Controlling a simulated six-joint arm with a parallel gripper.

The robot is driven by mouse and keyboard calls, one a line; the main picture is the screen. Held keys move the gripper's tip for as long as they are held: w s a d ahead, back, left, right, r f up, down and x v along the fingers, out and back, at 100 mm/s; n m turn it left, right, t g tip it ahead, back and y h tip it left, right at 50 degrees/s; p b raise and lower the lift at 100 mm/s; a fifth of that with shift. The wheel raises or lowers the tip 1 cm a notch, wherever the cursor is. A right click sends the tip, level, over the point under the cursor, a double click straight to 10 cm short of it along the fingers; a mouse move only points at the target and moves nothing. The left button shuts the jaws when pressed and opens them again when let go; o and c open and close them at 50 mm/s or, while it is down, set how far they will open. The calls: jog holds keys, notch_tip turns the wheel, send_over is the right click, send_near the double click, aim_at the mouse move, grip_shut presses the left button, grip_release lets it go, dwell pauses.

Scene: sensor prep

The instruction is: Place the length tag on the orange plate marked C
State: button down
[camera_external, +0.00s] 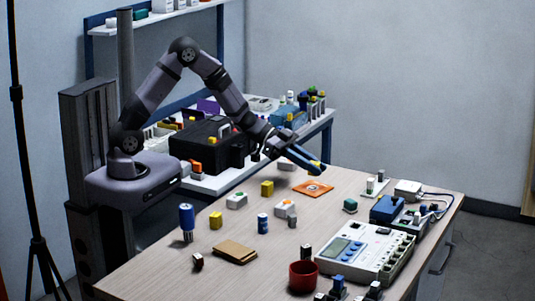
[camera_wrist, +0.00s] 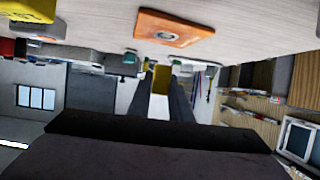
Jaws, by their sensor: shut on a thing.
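The orange plate (camera_external: 321,192) lies flat on the wooden table, with a pale round mark whose letter I cannot read. It also shows at the top of the wrist view (camera_wrist: 190,36). My gripper (camera_external: 317,166) is above the table, just over and behind the plate, apart from it. In the wrist view its dark fingers (camera_wrist: 161,88) are shut on a small yellow piece (camera_wrist: 161,78). The yellow piece also shows at the fingertips in the outside view (camera_external: 316,167). I cannot read any marking on it, so whether it is the length tag is unclear.
A yellow block (camera_external: 267,188) stands left of the plate, and a pale block (camera_external: 286,164) lies behind it. A green-topped block (camera_external: 350,206) is to its right. A white instrument (camera_external: 352,252) and a red cup (camera_external: 303,276) are nearer the front.

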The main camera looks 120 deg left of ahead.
aim_at(311, 175)
jog(key=shift+f, duration=1.9)
jog(key=shift+f, duration=0.1)
jog(key=c, duration=1.6)
grip_release()
jog(key=shift+s+r, duration=0.15)
jog(key=shift+r, duration=0.05)
jog(key=shift+s+r, duration=0.15)
jog(key=shift+s, duration=0.2)
jog(key=v, duration=1.1)
